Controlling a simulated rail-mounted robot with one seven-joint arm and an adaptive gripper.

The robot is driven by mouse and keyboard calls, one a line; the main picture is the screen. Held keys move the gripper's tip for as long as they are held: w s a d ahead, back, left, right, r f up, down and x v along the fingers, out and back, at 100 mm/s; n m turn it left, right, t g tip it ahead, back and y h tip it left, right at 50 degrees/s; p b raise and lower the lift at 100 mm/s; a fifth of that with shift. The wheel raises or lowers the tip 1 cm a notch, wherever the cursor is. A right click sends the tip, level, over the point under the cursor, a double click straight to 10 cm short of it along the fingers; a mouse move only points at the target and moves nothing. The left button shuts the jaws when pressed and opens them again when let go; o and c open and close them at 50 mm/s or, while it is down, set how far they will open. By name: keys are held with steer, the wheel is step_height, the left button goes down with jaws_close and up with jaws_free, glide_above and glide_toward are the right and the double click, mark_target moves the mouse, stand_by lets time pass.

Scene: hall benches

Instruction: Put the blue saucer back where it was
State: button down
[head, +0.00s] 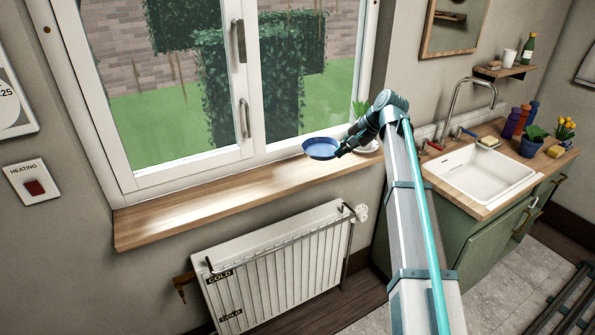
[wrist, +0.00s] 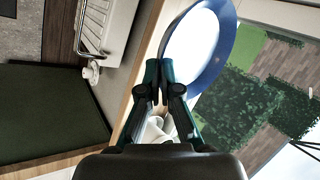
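The blue saucer (head: 319,150) is at the window, over the right part of the wooden windowsill (head: 215,205). My gripper (head: 341,152) is at the saucer's right edge. In the wrist view, the saucer (wrist: 226,62) shows its blue rim and a bright, pale face, and looks tilted. My gripper's fingertips (wrist: 162,70) are close together at its near rim, pinching it. The saucer appears held above the sill; the exact gap is hard to tell.
A green plant (head: 361,108) in a white pot stands on the sill, partly hidden behind my arm. The left and middle sill are bare. A white radiator (head: 280,262) hangs below. The sink (head: 482,172) and its counter lie to the right.

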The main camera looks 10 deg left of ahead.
mark_target(321, 150)
steer(key=w+a+f, duration=0.1)
steer(key=a, duration=0.1)
steer(key=w+a+f+p, duration=0.1)
steer(key=a, duration=0.1)
steer(key=w+a+f+p, duration=0.1)
steer(key=w+a, duration=0.1)
steer(key=shift+a, duration=0.4)
steer(key=p+x, duration=0.1)
steer(key=x, duration=0.4)
steer(key=shift+w, duration=0.1)
steer(key=shift+x, duration=1.15)
steer(key=shift+w+f+p, duration=0.1)
steer(key=shift+f+p, duration=0.85)
steer(key=shift+f, duration=0.65)
steer(key=shift+f, duration=0.2)
steer(key=c, duration=1.6)
jaws_free()
steer(key=shift+r, duration=0.1)
